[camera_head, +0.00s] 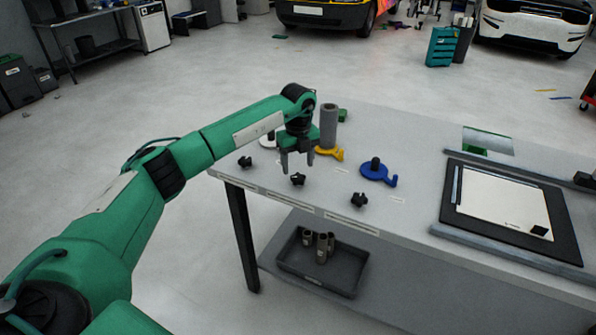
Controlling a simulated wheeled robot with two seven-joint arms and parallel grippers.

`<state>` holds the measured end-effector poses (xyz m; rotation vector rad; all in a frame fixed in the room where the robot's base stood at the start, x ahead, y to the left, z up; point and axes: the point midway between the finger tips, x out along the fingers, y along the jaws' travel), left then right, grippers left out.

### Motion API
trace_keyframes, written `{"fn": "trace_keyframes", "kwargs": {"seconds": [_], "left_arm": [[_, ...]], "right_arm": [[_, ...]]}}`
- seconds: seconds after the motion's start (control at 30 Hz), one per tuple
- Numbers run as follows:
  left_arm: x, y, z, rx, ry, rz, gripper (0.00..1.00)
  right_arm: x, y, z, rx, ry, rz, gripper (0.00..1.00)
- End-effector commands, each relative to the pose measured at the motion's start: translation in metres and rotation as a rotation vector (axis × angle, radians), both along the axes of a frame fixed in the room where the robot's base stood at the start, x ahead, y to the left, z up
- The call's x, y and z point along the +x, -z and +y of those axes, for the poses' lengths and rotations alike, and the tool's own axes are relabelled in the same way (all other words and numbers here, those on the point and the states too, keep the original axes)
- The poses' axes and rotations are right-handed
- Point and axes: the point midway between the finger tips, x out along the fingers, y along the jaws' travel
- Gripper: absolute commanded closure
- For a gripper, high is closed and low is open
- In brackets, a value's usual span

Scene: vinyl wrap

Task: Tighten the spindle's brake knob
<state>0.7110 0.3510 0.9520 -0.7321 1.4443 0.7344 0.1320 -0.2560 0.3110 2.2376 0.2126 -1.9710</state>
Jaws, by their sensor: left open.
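Three black star-shaped knobs sit along the bench's front edge: a left knob (245,161), a middle knob (298,179) and a right knob (359,199). Behind them are a white disc (266,142) partly hidden by my arm, a yellow hooked base (331,153) with an upright grey roll (328,126), and a blue hooked base (374,172) with a short black post. My left gripper (297,168) is open, pointing down just above and behind the middle knob. Its fingers appear empty and apart from the knob. My right gripper is out of view.
The grey bench (410,150) has clear room between the blue base and a dark cutting mat (555,247) with a white sheet (505,204). A dark tray (310,277) with several short tubes rests on the lower shelf.

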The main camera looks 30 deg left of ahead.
Motion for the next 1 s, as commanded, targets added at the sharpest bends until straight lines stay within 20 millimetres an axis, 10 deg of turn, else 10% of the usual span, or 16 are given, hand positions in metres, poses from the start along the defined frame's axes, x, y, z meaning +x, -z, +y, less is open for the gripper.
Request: {"fn": "trace_keyframes", "kwargs": {"seconds": [0.63,0.87,1.0], "left_arm": [[0.000,0.043,0.000,-0.001,0.001,-0.001,0.38],[0.000,0.043,0.000,-0.001,0.001,-0.002,0.81],[0.000,0.043,0.000,-0.001,0.003,-0.002,0.83]], "right_arm": [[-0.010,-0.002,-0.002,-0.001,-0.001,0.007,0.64],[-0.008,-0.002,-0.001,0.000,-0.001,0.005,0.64],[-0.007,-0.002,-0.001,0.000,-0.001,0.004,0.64]]}}
